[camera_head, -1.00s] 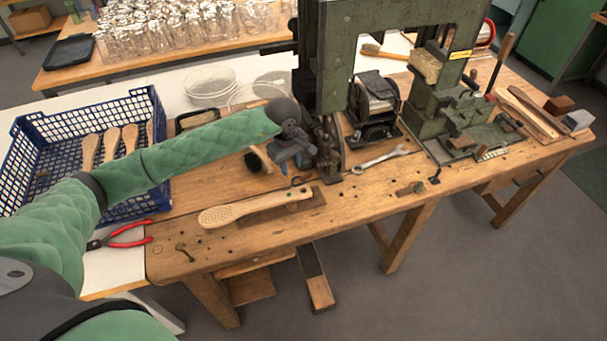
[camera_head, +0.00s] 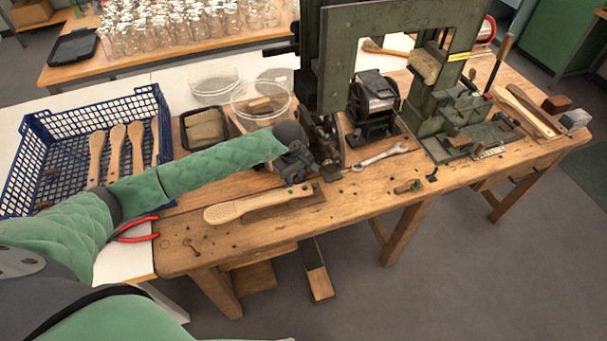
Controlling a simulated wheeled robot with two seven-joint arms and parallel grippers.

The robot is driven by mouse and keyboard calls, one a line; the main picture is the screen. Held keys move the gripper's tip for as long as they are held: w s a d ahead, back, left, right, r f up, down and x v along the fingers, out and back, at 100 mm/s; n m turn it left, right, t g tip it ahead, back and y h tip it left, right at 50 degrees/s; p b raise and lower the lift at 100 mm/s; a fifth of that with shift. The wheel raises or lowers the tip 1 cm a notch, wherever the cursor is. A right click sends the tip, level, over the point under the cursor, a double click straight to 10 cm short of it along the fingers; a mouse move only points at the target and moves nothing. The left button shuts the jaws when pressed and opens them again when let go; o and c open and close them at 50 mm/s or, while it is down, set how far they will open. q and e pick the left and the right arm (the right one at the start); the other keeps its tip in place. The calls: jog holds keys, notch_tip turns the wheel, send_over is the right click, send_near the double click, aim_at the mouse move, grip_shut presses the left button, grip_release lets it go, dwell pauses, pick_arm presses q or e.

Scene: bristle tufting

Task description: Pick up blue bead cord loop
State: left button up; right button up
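My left gripper (camera_head: 298,172) is low over the workbench, beside the foot of the green machine and just behind the handle end of the pale wooden brush (camera_head: 250,205). Its fingers are small, dark and seen from behind the wrist, so I cannot tell whether they are open or shut. I cannot make out the blue bead cord loop now; the spot where a small dark blue loop showed earlier is at the fingertips and mostly covered by them. The brush lies on a dark wooden block (camera_head: 312,197) on the bench. My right gripper is not in view.
A blue crate (camera_head: 60,122) with wooden brush handles stands left. Red-handled pliers (camera_head: 138,229) lie near the front left. The tall green machine (camera_head: 338,60) rises close behind the gripper. A wrench (camera_head: 380,157) lies to the right. Clear dishes (camera_head: 262,112) stand behind.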

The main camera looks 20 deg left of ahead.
pick_arm(q)
jog(key=shift+f, duration=0.15)
dwell(0.5)
grip_shut()
